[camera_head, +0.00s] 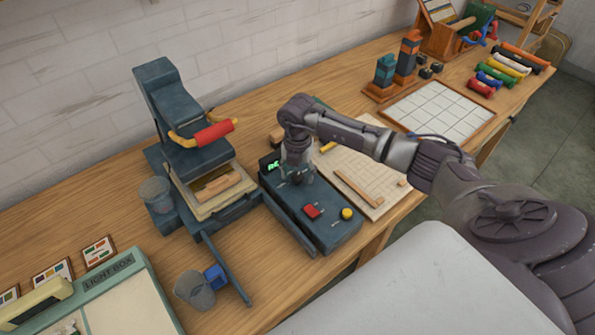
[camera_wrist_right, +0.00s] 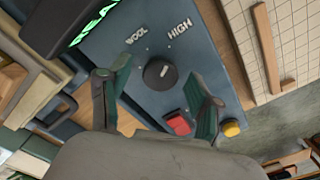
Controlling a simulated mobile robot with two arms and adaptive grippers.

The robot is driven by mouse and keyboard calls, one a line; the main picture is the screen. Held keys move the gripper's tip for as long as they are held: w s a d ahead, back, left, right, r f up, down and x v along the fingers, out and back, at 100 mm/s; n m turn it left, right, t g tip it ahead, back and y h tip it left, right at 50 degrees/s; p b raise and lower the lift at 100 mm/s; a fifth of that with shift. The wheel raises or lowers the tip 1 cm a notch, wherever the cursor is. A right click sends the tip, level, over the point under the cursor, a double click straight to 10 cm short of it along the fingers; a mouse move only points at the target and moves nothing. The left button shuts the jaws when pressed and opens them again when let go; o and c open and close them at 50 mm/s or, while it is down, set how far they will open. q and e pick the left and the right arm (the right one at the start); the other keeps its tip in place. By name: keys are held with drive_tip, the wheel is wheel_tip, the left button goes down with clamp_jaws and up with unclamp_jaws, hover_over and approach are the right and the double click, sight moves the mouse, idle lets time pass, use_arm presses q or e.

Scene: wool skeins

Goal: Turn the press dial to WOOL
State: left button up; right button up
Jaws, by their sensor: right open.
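The press dial (camera_wrist_right: 157,75) is a dark round knob on the blue-grey control box (camera_head: 328,232). In the right wrist view, WOOL is printed beside it and HIGH further right. A small light mark on the dial seems to point toward the HIGH side, but I cannot be sure. My right gripper (camera_wrist_right: 161,76) is open, its two fingers on either side of the dial, apart from it in the picture. My left gripper is not in view.
The control box has a red button (camera_head: 312,211), a yellow button (camera_head: 347,214) and a green-lit display (camera_head: 270,165). The press (camera_head: 176,105), with a red handle, stands left of it. A gridded board (camera_head: 365,150) lies to the right.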

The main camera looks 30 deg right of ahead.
drive_tip(key=c, duration=1.1)
drive_tip(key=shift+c, duration=0.2)
drive_tip(key=n+b, duration=0.2)
drive_tip(key=shift+f+n, duration=0.15)
drive_tip(key=shift+n, duration=0.25)
drive_tip(key=n+b, duration=0.2)
drive_tip(key=shift+n, duration=0.3)
drive_tip(key=n+b, duration=0.2)
drive_tip(key=n, duration=0.1)
drive_tip(key=shift+n+b, duration=0.3)
drive_tip(key=shift+b, duration=0.05)
drive_tip(key=shift+n+b, duration=0.85)
drive_tip(key=shift+n, duration=0.55)
drive_tip(key=shift+r, duration=0.2)
